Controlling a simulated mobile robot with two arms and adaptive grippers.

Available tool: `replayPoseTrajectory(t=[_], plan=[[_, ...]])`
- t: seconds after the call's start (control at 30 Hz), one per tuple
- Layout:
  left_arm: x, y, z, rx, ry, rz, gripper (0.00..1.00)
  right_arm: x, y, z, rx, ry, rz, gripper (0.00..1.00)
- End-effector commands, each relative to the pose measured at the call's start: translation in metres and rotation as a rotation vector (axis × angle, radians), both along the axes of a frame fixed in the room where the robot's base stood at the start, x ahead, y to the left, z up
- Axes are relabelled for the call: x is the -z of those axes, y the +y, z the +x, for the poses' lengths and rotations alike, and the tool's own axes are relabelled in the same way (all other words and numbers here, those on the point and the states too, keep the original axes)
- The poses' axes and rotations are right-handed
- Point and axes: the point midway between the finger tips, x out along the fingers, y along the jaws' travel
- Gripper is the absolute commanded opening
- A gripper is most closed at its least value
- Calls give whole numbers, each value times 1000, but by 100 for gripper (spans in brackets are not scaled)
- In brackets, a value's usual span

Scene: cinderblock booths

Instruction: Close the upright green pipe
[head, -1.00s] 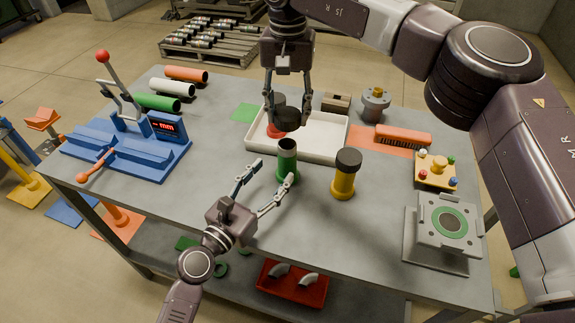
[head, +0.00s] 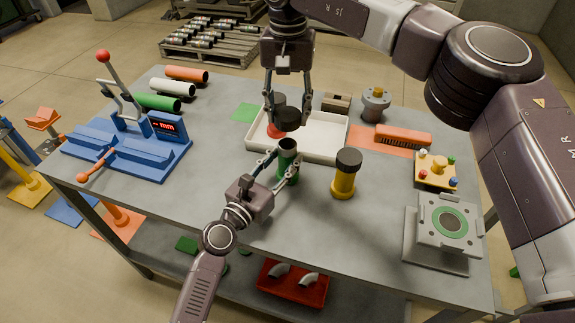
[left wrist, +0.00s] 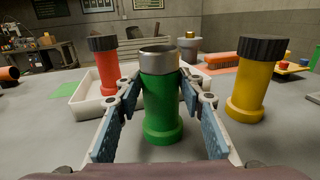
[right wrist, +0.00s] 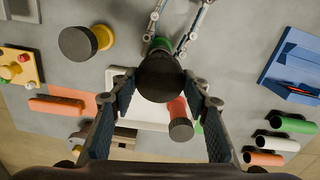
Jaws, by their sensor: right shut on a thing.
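The green pipe (head: 287,172) stands upright on the table, its top uncapped with a metal rim. It also shows in the left wrist view (left wrist: 162,108). My left gripper (head: 284,160) has its fingers on either side of the pipe, open, with small gaps visible in the left wrist view. My right gripper (head: 288,121) is shut on a black cap (right wrist: 160,78) and holds it above and slightly behind the pipe. In the right wrist view the cap hides most of the pipe; a bit of green (right wrist: 160,44) shows past it.
A white tray (head: 325,152) sits behind the pipe, with a black-capped red pipe (left wrist: 107,70) at it. A black-capped yellow pipe (head: 343,183) stands close right. A blue fixture (head: 125,150) is at left; a grey device (head: 447,225) is at front right. Bare table lies between.

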Motion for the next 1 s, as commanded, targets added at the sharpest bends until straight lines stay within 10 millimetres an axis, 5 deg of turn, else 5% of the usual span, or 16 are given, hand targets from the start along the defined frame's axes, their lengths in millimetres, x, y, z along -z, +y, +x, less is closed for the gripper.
replayPoseTrajectory(t=[0.3, 0.5, 0.8, 1.0], plan=[[0, 0, 0, 0, 0, 0, 0, 0, 0, 0, 0, 0, 0, 26], [0, 0, 0, 0, 0, 0, 0, 3, 0, 0, 0, 1, 0, 26], [0, 0, 0, 0, 0, 0, 0, 44, 0, -1, -1, 2, -2, 26], [0, 0, 0, 0, 0, 0, 0, 49, 0, -1, 0, -2, -1, 26]])
